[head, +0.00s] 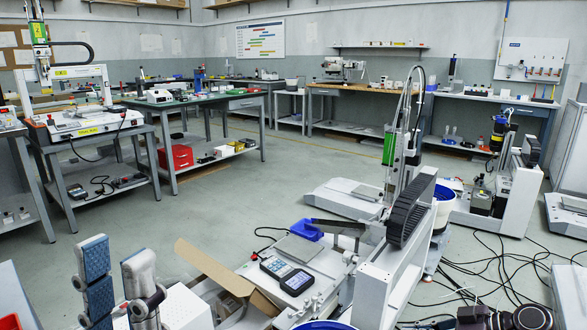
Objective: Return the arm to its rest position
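My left gripper (117,252) stands at the bottom left of the head view. Its two fingers with blue-grey pads point up and are apart, with nothing between them. It is left of a cardboard box (215,268) and apart from the gantry screwdriver (372,285), whose grey-white frame fills the lower middle. The gantry has a black cable chain (408,212); a green-cased unit (390,145) shows behind it. A keypad controller (286,274) lies on the gantry's base. My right gripper cannot be made out.
A dark mechanism (505,318) shows at the bottom right edge; I cannot tell what it is. Loose black cables (485,270) lie on the floor there. A green-topped workbench (190,102) stands at the back left. The middle-left floor (220,205) is clear.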

